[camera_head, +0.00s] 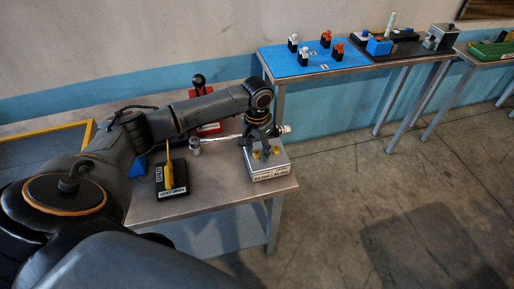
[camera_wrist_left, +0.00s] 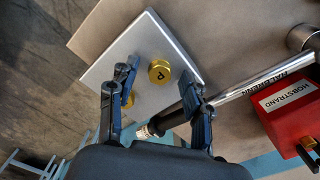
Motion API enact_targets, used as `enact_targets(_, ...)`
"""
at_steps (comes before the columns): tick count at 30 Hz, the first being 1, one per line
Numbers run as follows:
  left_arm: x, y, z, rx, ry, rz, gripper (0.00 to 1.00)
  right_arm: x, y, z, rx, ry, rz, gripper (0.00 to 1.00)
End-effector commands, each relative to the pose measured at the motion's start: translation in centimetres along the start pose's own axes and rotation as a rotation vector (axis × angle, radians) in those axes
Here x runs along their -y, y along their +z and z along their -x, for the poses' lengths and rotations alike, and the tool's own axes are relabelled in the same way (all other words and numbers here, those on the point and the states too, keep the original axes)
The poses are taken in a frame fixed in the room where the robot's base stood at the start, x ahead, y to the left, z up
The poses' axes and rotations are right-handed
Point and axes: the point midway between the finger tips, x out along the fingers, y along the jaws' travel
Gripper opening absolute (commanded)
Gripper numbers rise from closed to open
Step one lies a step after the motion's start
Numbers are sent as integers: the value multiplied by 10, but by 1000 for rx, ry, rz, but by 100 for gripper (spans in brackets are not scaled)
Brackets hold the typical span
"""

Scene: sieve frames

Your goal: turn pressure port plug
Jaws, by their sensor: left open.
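A gold plug marked "P" (camera_wrist_left: 160,72) sits on the top face of a silver block (camera_wrist_left: 152,33) in the left wrist view. A second gold plug (camera_wrist_left: 128,101) is partly hidden behind one finger. In the head view the block (camera_head: 270,172) stands near the table's right end, with a label on its front. My left gripper (camera_head: 263,151) is above it, pointing down. In the left wrist view its fingers (camera_wrist_left: 160,79) are open and apart, one on each side of the marked plug as seen there. Contact cannot be told. My right gripper is not in view.
A torque wrench (camera_wrist_left: 245,89) lies beside the block, partly passing behind a finger. A red box (camera_wrist_left: 290,107) is beyond it. In the head view a black box with a yellow lever (camera_head: 172,182) stands left. Other tables with a blue board (camera_head: 316,62) are behind, right.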

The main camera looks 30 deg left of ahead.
Motion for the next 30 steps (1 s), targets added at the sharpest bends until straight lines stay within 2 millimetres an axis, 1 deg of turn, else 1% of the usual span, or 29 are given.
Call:
enact_targets(7,0,0,-1,-1,0,-1,49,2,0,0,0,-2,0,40)
enact_targets(8,0,0,-1,-1,0,-1,47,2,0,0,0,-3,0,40)
enact_targets(9,0,0,-1,-1,0,-1,39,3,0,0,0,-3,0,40)
enact_targets(11,0,0,-1,-1,0,-1,27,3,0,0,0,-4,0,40)
enact_targets(12,0,0,-1,-1,0,-1,19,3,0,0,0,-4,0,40)
enact_targets(15,0,0,-1,-1,0,0,0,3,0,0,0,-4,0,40)
enact_targets(23,0,0,0,-1,0,-15,0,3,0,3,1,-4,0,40)
enact_targets(30,0,0,3,0,0,-111,0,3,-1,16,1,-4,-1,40)
